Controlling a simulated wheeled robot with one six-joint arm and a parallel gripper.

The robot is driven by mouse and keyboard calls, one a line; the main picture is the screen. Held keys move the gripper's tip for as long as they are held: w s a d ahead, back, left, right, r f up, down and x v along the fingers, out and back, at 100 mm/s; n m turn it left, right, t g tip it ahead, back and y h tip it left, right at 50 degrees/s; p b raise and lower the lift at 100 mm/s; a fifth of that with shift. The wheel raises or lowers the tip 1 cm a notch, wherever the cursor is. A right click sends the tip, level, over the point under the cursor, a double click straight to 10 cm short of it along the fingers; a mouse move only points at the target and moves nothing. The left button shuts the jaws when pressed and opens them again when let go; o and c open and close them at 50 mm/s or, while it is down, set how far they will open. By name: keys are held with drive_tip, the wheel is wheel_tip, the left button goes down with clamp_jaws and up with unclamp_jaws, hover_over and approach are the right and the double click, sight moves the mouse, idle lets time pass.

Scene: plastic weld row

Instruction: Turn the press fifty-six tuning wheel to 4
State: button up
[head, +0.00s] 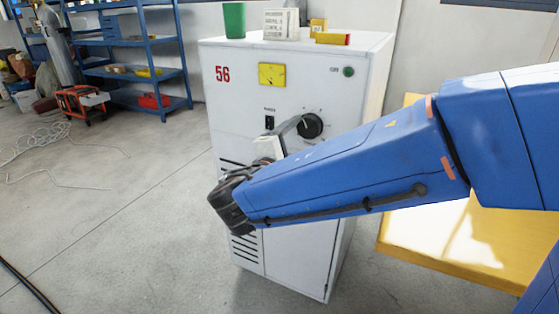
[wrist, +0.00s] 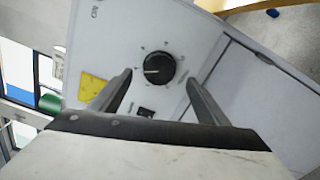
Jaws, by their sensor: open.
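The tuning wheel is a round black knob (head: 311,126) with a pale dial around it, on the front of the white press cabinet (head: 300,215) marked with a red 56. In the wrist view the knob (wrist: 159,69) has a light pointer line; the dial numbers are too small to read. My gripper (wrist: 158,80) is open, its two dark fingers apart with the knob ahead between their tips. In the head view my gripper (head: 297,124) is partly hidden by my blue arm, with a fingertip close to the knob's left side. I cannot tell whether it touches.
A green cup (head: 234,20) and small boxes stand on top. A yellow-edged table (head: 440,262) is at right.

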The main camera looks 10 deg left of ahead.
drive_tip(key=v, duration=1)
drive_tip(key=shift+s, duration=0.25)
